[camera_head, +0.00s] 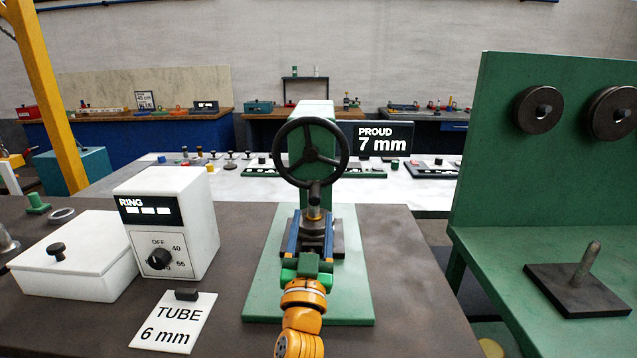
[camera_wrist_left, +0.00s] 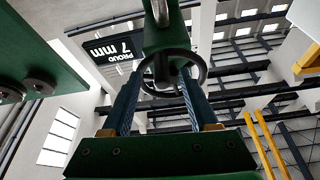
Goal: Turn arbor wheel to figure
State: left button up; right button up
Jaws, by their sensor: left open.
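The black three-spoke arbor wheel (camera_head: 311,153) stands upright on the green press (camera_head: 311,112). It also shows in the left wrist view (camera_wrist_left: 201,82). A dark handle with a brass collar (camera_head: 314,201) sits at the wheel's lower rim. My left gripper (camera_head: 312,216) is open below the wheel, its two blue fingers pointing towards it. In the left wrist view the fingers (camera_wrist_left: 158,80) stand apart, with the wheel's lower part between or just beyond them; contact cannot be told. The display (camera_head: 384,139) reads "PROUD 7 mm". A card (camera_head: 174,325) reads "TUBE 6 mm". My right gripper is not in view.
A white box with a knob and a "RING" display (camera_head: 167,222) and a lidded white box (camera_head: 72,262) stand at left. A green stand (camera_head: 555,180) with dark discs and a peg plate (camera_head: 577,290) is at right. Brown bench top is bare right of the press.

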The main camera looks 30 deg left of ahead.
aim_at(314, 203)
pick_arm(q)
jog(key=w+r, duration=0.1)
jog(key=w+a+r+p, duration=0.1)
jog(key=w+r, duration=0.1)
jog(key=shift+a+r+p, duration=0.25)
jog(key=shift+r+p, duration=0.05)
jog(key=shift+w+a, duration=0.5)
jog(key=shift+w, duration=0.35)
jog(key=shift+w+a, duration=0.15)
jog(key=shift+c, duration=0.6)
grip_shut()
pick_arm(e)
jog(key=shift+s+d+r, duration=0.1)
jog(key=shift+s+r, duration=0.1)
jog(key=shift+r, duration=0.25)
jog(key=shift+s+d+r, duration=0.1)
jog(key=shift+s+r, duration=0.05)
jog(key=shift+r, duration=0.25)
